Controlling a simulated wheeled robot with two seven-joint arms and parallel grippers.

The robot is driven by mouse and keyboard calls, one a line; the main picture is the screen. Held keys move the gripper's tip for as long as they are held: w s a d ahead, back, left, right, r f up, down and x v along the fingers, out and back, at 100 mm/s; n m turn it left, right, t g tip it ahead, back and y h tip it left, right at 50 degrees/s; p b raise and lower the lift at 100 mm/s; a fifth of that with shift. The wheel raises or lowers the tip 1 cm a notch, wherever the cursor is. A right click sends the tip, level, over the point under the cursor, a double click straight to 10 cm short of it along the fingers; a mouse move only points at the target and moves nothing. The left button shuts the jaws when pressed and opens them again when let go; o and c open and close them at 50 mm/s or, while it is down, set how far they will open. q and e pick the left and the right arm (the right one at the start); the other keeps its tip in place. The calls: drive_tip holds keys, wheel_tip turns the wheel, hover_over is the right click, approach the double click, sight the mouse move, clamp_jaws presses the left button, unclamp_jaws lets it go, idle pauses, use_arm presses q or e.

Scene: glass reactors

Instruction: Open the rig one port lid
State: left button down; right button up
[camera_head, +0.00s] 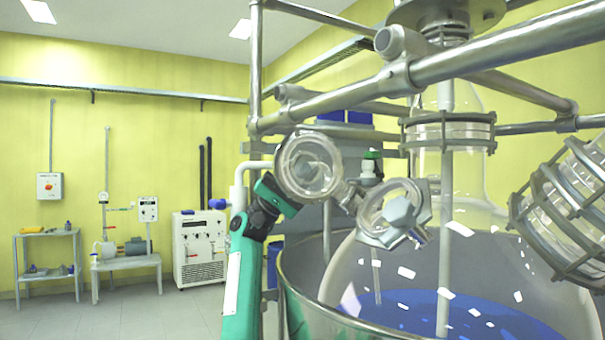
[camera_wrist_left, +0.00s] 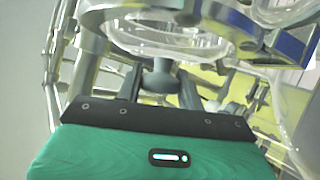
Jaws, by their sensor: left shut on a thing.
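The rig one port lid (camera_head: 310,166) appears as a round clear glass disc in a thick ring, tilted up and facing the head camera. A metal hinge or bracket (camera_head: 346,192) joins its lower right. My left gripper (camera_head: 272,194) is at the lid's lower left, shut on its grey knob. In the left wrist view the knob (camera_wrist_left: 160,78) sits between the dark fingers, under the glass lid (camera_wrist_left: 165,32). My right gripper is not in view.
The large glass vessel (camera_head: 440,255) stands in a metal jacket (camera_head: 300,285) with blue liquid inside. Metal frame bars (camera_head: 500,50) cross above. A caged glass cylinder (camera_head: 570,205) is at right. Open floor (camera_head: 150,315) lies left, before benches and a white cabinet (camera_head: 199,248).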

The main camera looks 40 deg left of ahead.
use_arm(q)
drive_tip(key=shift+w+a+f+n+h, duration=0.3)
drive_tip(key=shift+w+a+n, duration=0.05)
drive_tip(key=shift+w+n, duration=0.1)
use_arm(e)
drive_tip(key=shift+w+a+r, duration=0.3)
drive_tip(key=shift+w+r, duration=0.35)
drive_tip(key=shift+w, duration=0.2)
use_arm(q)
drive_tip(key=c, duration=0.9)
unclamp_jaws()
drive_tip(key=shift+f+b, duration=0.1)
drive_tip(key=shift+b, duration=0.25)
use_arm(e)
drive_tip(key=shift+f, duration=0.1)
